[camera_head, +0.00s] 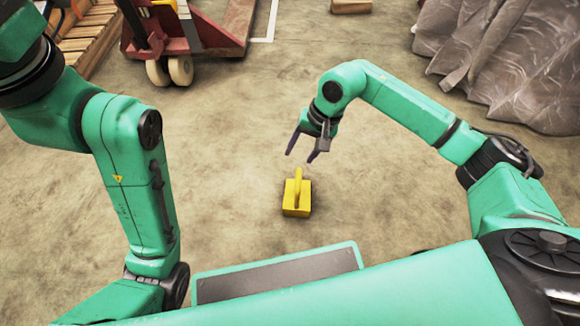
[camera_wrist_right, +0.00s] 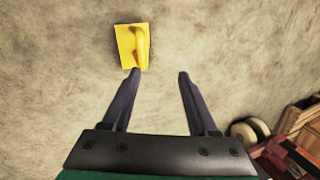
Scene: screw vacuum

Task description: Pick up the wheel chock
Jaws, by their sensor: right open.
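The yellow wheel chock (camera_head: 297,198), a block with a raised handle on top, sits on the concrete floor in front of me. It also shows in the right wrist view (camera_wrist_right: 126,47), near the top and left of centre. My right gripper (camera_head: 300,157) is open and empty, its two dark fingers apart. In the head view it is just above the chock in the picture. In the right wrist view the left fingertip (camera_wrist_right: 158,74) overlaps the chock's lower edge; I cannot tell the height gap. My left arm shows at the left, but its gripper is out of view.
A red pallet jack (camera_head: 200,35) with pale wheels stands at the back left, next to wooden pallets (camera_head: 88,40). A plastic-wrapped pile (camera_head: 500,60) is at the back right. A small wooden block (camera_head: 351,6) lies at the top. The floor around the chock is clear.

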